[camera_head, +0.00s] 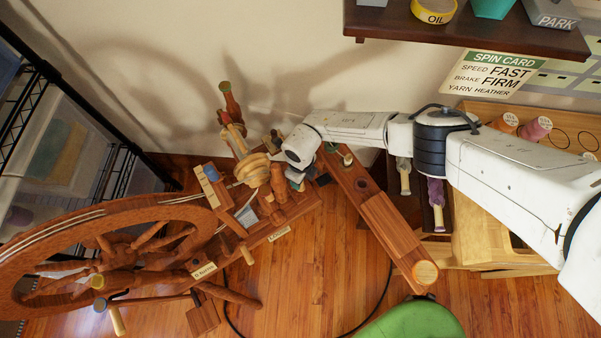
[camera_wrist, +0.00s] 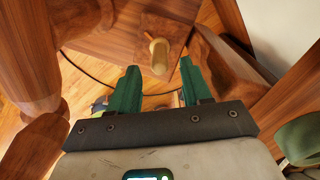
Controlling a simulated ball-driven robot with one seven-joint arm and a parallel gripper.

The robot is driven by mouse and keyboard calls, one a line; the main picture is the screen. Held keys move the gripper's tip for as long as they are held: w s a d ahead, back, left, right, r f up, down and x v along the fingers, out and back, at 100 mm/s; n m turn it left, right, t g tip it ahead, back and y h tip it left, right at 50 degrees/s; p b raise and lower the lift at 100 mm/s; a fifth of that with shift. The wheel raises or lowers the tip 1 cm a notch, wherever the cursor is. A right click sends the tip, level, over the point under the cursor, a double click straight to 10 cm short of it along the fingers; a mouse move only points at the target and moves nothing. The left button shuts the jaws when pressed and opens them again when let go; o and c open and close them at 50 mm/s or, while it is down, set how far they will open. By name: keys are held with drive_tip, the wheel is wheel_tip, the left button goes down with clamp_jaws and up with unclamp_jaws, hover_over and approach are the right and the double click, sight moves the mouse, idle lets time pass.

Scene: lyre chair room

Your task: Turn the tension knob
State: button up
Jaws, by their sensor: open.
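A spinning wheel (camera_head: 110,232) with a large drive wheel fills the left of the head view. A pale peg-like wooden knob (camera_wrist: 158,56) stands out from a brown wooden part in the wrist view. I cannot read a label that confirms it as the tension knob. My gripper (camera_wrist: 160,68) is open, with its two green fingers on either side of the knob's line. No contact shows, and the depth between them is unclear. In the head view my gripper (camera_head: 298,180) is down among the turned wooden parts of the wheel, mostly hidden by my wrist.
Wooden posts crowd both sides of my gripper in the wrist view. A dark shelf (camera_head: 460,32) holds a yellow OIL tin (camera_head: 435,13). A spin card (camera_head: 492,75) reads FAST, FIRM, HEATHER. A green seat (camera_head: 412,320) and a dark cable (camera_head: 228,305) are near the floor.

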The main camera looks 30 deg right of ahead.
wheel_tip(320, 180, up, 8)
drive_tip(key=p, duration=0.2)
drive_tip(key=shift+r, duration=0.25)
drive_tip(key=shift+s, duration=0.1)
idle(0.3)
